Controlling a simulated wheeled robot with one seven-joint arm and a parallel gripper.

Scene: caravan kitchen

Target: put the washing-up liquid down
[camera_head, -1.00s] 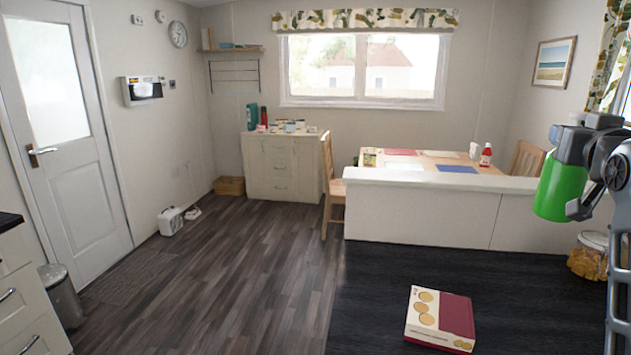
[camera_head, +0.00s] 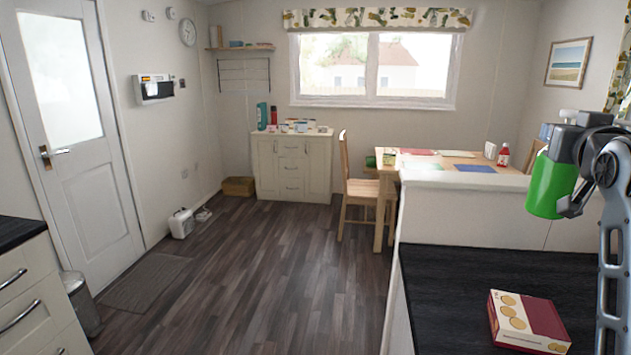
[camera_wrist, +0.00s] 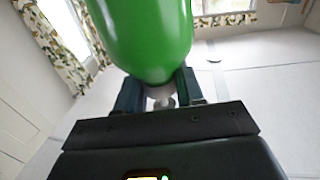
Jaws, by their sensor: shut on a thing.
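The washing-up liquid is a green bottle (camera_head: 551,185) at the right of the head view, held up in the air above the dark worktop (camera_head: 455,285). My gripper (camera_head: 572,203) is shut on it. In the wrist view the green bottle (camera_wrist: 145,35) fills the top middle, between the two dark fingers of my gripper (camera_wrist: 160,92). The bottle is apart from any surface. Its far end is out of the wrist view.
A biscuit box (camera_head: 528,322) lies on the dark worktop below my arm. A raised white ledge (camera_head: 480,183) runs behind the worktop. Beyond it is a dining table (camera_head: 440,160) with mats and a red bottle (camera_head: 503,156). Open floor (camera_head: 260,270) lies to the left.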

